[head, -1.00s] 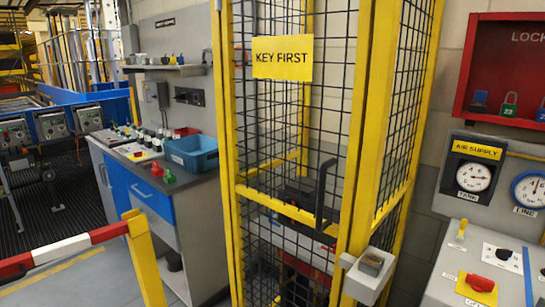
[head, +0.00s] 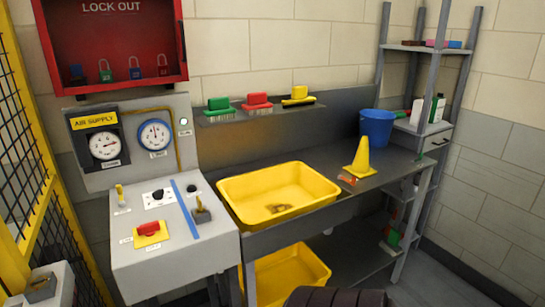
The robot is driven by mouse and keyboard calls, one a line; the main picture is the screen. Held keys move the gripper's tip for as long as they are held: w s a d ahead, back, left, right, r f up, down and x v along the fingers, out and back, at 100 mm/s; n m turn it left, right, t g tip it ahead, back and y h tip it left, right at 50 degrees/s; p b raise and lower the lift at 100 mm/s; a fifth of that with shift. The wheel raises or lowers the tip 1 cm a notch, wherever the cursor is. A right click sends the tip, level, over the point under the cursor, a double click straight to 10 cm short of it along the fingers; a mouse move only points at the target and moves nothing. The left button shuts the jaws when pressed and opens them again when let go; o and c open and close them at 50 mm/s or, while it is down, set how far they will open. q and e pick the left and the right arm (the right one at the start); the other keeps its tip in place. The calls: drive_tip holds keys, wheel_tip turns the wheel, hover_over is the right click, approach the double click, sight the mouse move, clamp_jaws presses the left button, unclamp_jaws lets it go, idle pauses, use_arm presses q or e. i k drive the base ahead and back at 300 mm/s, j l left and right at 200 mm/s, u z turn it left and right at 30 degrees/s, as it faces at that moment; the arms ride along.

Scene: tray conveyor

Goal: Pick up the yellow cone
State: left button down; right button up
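The yellow cone (head: 361,158) stands upright on the dark bench top (head: 402,169), right of the large yellow tub and in front of the blue bucket. A small orange-red item (head: 348,179) lies at its left foot. Neither of my grippers shows in the head view. A dark rounded shape at the bottom middle edge cannot be made out.
A yellow tub (head: 279,193) fills the bench's left part. A blue bucket (head: 376,127) stands behind the cone. A shelf (head: 262,114) with brushes hangs above. The air supply panel (head: 172,229) stands left. A grey rack (head: 428,89) stands right.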

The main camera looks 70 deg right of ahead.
sight(360, 168)
drive_tip(key=z, duration=2.9)
drive_tip(key=i+l, duration=0.2)
drive_tip(key=i, duration=0.3)
